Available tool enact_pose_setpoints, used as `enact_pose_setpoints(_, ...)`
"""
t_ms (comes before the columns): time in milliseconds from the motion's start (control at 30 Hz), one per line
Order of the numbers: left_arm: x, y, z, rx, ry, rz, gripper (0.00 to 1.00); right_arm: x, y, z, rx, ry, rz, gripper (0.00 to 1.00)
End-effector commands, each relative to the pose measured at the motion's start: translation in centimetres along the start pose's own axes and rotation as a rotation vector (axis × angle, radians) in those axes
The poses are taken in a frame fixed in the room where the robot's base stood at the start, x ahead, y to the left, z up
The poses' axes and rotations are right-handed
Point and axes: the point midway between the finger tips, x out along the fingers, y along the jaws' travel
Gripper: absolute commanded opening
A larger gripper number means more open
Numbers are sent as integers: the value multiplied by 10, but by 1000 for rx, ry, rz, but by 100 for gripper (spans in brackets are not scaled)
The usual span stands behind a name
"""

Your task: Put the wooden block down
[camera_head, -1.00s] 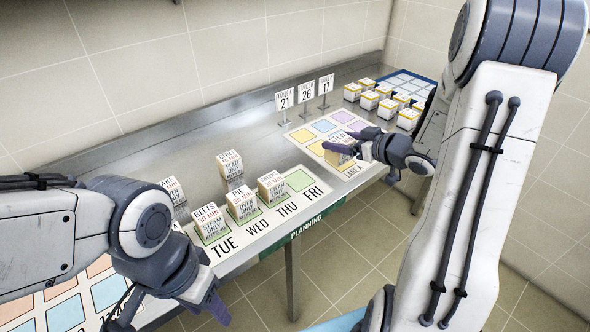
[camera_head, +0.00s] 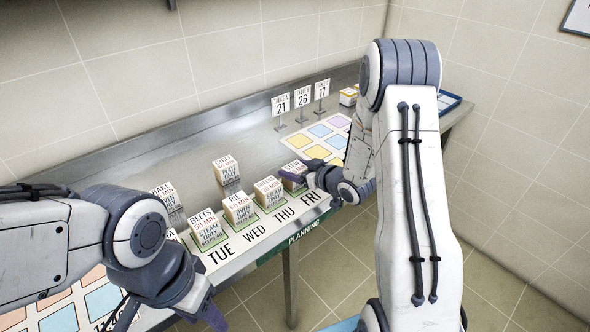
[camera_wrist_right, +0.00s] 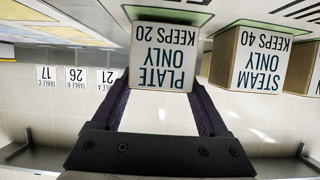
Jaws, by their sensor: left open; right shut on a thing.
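The wooden block (camera_head: 291,174) is pale with a white printed label and sits over the green FRI square at the right end of the day row. In the right wrist view the block (camera_wrist_right: 160,58), lettered PLATE ONLY KEEPS 20, appears upside down between both fingers. My right gripper (camera_head: 312,180) is shut on it. The green square (camera_wrist_right: 190,18) shows around the block's base; whether the base touches it fully I cannot tell. My left gripper (camera_head: 214,314) is open and empty at the front edge, partly hidden by its own arm.
Beside the held block stands the THU block (camera_head: 268,190), which is the STEAM ONLY block (camera_wrist_right: 258,60) in the wrist view. Further left are the PIE block (camera_head: 238,206) and BEETS block (camera_head: 207,228). Another block (camera_head: 227,170) stands behind the row. Number signs (camera_head: 302,97) stand at the back.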

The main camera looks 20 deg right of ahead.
Motion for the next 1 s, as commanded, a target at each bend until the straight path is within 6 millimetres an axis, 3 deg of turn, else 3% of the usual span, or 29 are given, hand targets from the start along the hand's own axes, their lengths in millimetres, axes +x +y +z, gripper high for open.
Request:
enact_pose_setpoints(400, 4, 0, 0, 0, 0, 0, 50, 3, 0, 7, -2, 2, 0, 14)
enact_pose_setpoints(433, 4, 0, 0, 0, 0, 0, 50, 3, 0, 7, -1, 1, 0, 81)
enact_pose_setpoints(500, 3, 0, 0, 0, 0, 0, 50, 2, 0, 6, -1, 1, 0, 100)
enact_pose_setpoints(833, -3, 0, 0, 0, 0, 0, 50, 0, 0, -1, -1, 1, 0, 100)
enact_pose_setpoints(1000, 3, 0, 0, 0, 0, 0, 50, -28, 1, 2, 0, 3, 4, 100)
